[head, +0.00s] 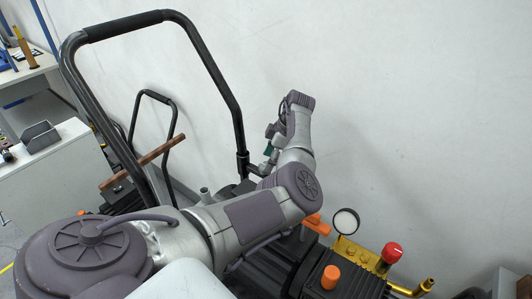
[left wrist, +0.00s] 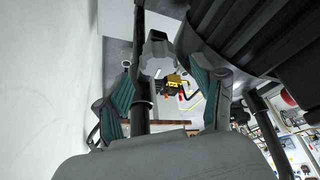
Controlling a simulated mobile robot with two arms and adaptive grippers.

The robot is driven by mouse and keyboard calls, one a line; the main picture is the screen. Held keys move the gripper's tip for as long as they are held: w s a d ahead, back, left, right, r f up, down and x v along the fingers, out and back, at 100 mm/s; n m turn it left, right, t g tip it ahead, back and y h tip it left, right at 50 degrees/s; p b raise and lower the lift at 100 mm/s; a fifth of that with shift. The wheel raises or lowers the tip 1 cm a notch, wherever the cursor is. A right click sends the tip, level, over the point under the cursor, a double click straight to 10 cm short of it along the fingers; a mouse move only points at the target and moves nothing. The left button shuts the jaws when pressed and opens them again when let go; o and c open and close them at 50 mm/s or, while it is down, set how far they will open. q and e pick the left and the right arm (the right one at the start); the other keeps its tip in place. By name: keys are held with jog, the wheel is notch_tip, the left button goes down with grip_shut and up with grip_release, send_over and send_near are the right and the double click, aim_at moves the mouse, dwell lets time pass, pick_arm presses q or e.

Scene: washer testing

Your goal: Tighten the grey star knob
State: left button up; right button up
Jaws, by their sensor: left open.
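The grey star knob (left wrist: 158,48) shows in the left wrist view, near the top centre, beside a dark upright tube of the handle frame. My left gripper (left wrist: 162,70) is open, its green-padded fingers apart on either side of the knob's line. I cannot tell whether they touch it. In the head view, my left gripper (head: 268,152) is at the base of the black handle frame (head: 205,50), partly hidden by my own arm. I cannot make out the knob there. My right gripper is in neither view.
Right of my arm, the machine carries a round gauge (head: 346,222), a red knob (head: 391,253), orange caps (head: 330,277) and a brass fitting (head: 424,287). A pale wall stands close behind. A white cabinet (head: 55,170) is at the left.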

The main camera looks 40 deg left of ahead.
pick_arm(q)
jog(key=shift+x, duration=1.2)
